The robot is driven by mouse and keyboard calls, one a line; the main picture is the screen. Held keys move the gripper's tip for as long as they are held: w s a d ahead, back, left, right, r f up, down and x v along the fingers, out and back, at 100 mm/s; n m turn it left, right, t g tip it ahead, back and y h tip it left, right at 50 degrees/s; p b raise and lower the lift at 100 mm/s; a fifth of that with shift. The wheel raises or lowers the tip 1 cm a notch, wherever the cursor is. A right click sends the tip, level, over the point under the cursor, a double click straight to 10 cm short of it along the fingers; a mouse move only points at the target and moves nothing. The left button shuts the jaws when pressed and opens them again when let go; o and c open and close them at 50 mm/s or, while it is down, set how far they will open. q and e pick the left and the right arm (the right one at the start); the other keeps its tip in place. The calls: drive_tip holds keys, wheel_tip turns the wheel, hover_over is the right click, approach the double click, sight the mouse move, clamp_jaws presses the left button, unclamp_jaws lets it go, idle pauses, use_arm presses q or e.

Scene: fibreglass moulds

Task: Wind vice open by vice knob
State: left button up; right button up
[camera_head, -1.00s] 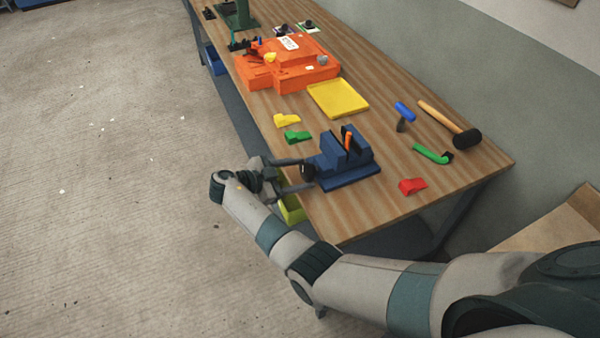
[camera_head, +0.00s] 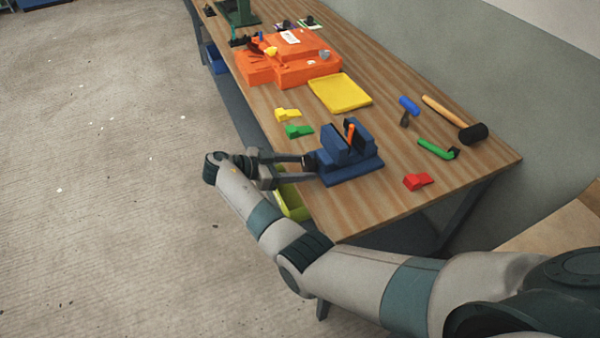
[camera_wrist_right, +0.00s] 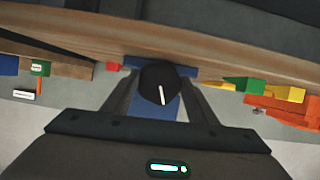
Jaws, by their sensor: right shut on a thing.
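The blue vice (camera_head: 352,168) stands near the front edge of the wooden bench, with an orange-topped piece (camera_head: 350,130) upright between its jaws. The vice's dark round knob (camera_head: 311,161) faces the open floor side. My right gripper (camera_head: 312,167) reaches in from the left with its two fingers shut on the knob, one on either side. In the right wrist view the black knob (camera_wrist_right: 160,82) has a white mark, tilted slightly from upright, and sits between the fingertips. The blue vice body shows partly behind it. My left gripper is not in view.
On the bench (camera_head: 390,195) are a yellow tray (camera_head: 341,92), an orange mould (camera_head: 290,68), yellow (camera_head: 287,115), green (camera_head: 299,131) and red (camera_head: 418,181) blocks, a green-handled tool (camera_head: 437,149), a blue-headed tool (camera_head: 408,107) and a mallet (camera_head: 455,120). A yellow-green bin (camera_head: 291,203) sits below the edge.

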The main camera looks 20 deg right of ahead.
drive_tip(key=shift+f+n+g+b, duration=0.15)
drive_tip(key=shift+n+g+b, duration=0.35)
drive_tip(key=shift+n+b, duration=0.3)
drive_tip(key=shift+b, duration=0.35)
drive_tip(key=o, duration=1.1)
drive_tip(key=shift+c, duration=0.2)
drive_tip(key=shift+d, duration=0.1)
